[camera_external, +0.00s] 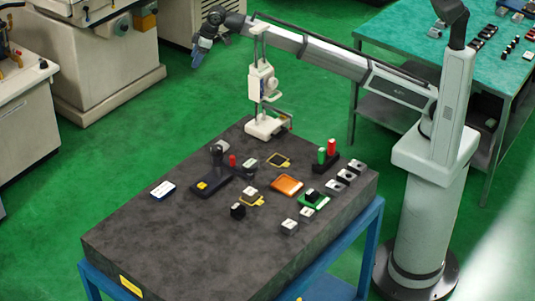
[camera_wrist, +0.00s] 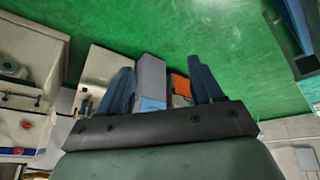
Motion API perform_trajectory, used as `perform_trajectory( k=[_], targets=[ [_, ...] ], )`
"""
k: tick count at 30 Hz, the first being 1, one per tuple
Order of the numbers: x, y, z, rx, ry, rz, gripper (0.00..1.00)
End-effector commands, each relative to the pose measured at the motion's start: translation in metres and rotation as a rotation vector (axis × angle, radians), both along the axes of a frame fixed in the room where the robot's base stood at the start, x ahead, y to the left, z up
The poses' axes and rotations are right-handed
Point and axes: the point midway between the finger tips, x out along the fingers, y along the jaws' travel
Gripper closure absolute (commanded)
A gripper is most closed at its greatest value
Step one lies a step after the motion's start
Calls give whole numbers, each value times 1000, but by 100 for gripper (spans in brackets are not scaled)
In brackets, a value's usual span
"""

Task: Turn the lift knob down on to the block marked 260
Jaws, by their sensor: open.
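A white upright stand (camera_external: 264,125) with a sliding head (camera_external: 262,84) rises at the far corner of the dark stone plate (camera_external: 150,240). A dark round part on the head may be the lift knob, but it is too small to be sure. Several small grey blocks with pale tops, such as a front block (camera_external: 289,227) and a right block (camera_external: 357,168), stand on the plate. Their marks are unreadable, so I cannot tell which is 260. My gripper (camera_external: 197,58) is raised beyond the plate, left of the stand and apart from it. In the wrist view its fingers (camera_wrist: 162,86) are spread and empty.
The plate also carries an orange tray (camera_external: 287,185), a dark holder with a green and a red handle (camera_external: 327,156), a dark blue base (camera_external: 211,188) and a white-and-blue card (camera_external: 163,190). Its front left is clear. Machines stand behind left; a green-topped bench (camera_external: 400,25) is at right.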

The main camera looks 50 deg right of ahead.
Motion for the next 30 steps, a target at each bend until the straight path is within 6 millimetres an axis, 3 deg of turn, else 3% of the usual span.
perform_trajectory(
  k=[1, 6, 11, 13, 15, 20, 23, 30],
  targets=[
    [-3, 15, 33, 12, -21, 18, 34],
    [-25, 47, 121, 45, -75, 72, 34],
    [-56, 75, 186, 68, -107, 131, 34],
    [-78, 91, 209, 78, -117, 173, 34],
    [-103, 108, 220, 80, -116, 223, 34],
    [-162, 146, 207, 72, -87, 350, 34],
    [-205, 170, 180, 59, -54, 442, 34],
    [-314, 217, 91, 17, 47, 679, 34]
  ],
)
